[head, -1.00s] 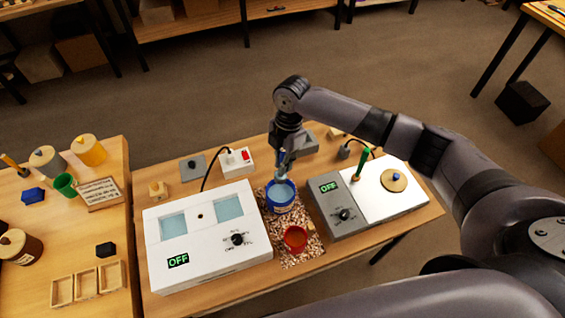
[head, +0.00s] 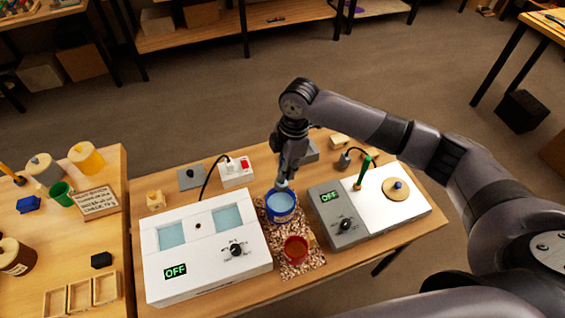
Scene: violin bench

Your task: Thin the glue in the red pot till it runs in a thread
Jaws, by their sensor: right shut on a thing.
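The red pot (head: 295,250) stands open on a speckled mat on the bench, with red-looking contents. Just behind it stands a blue pot (head: 281,210) with a pale blue surface inside. My right gripper (head: 286,180) points down at the back of the blue pot's mouth. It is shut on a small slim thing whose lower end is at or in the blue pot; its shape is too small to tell. My left gripper is not in view.
A white unit with two blue-grey windows (head: 207,255) stands left, its display reading OFF. A grey and white unit (head: 345,228), also OFF, stands right, with a green-handled tool (head: 364,170) and a round lid (head: 398,188). A power strip (head: 237,172) lies behind.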

